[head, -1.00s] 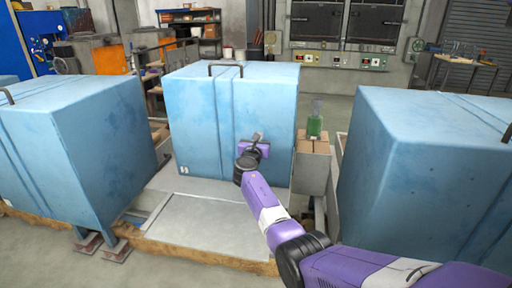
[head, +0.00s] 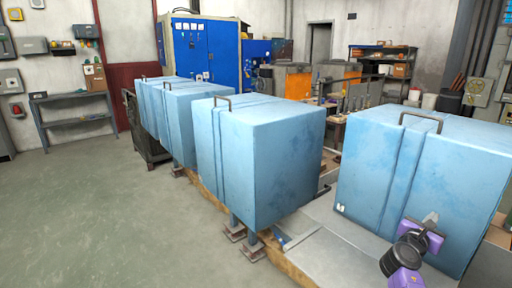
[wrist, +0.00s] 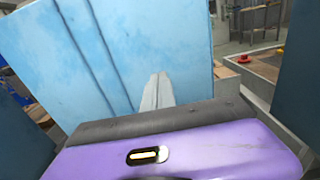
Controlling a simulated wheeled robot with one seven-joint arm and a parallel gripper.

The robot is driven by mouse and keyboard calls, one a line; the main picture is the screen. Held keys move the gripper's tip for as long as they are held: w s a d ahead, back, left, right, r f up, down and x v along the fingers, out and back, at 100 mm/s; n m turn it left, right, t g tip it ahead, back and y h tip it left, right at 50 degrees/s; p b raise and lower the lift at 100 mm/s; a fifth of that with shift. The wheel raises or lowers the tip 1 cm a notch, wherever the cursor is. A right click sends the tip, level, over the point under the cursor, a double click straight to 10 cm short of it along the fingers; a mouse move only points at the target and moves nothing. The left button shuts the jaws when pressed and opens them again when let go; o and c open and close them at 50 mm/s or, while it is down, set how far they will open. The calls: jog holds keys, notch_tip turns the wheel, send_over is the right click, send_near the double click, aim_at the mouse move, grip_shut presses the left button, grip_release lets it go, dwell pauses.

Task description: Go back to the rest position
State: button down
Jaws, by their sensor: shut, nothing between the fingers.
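My gripper (head: 432,217) is at the lower right of the head view, in front of the right-hand blue box (head: 375,165). In the wrist view its two grey fingers (wrist: 157,92) are together, with nothing between them. They point toward the face of a blue box (wrist: 120,45). I cannot tell how small the gap to that face is. The purple arm runs out of the head view at the bottom edge.
More blue boxes (head: 262,165) stand in a row to the left. A grey metal plate (head: 340,250) lies below the right-hand box. The floor (head: 90,215) at left is open. A blue cabinet (head: 205,55) and shelves (head: 385,62) stand behind.

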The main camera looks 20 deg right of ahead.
jog(key=w+a+m+t+y, duration=0.3)
jog(key=a+m+t, duration=0.2)
jog(key=a+m, duration=0.25)
jog(key=s+a+f+m+t+y, duration=0.3)
jog(key=s+a+m, duration=0.15)
jog(key=a, duration=0.65)
jog(key=s+a+f+m+t+y, duration=0.25)
jog(key=s+a, duration=0.25)
jog(key=a, duration=0.7)
jog(key=s+a+m+y, duration=0.2)
jog(key=s+a, duration=0.4)
jog(key=s, duration=0.4)
jog(key=s+a+r+m+g+y, duration=0.1)
jog(key=s+a+m+y, duration=0.2)
jog(key=s+a, duration=0.4)
jog(key=s+a+m+g+y, duration=0.1)
jog(key=s+a, duration=0.6)
jog(key=s, duration=0.8)
jog(key=shift+r+m+y, duration=0.3)
jog(key=shift+m+y, duration=0.35)
jog(key=shift+y, duration=0.6)
jog(key=shift+s, duration=0.1)
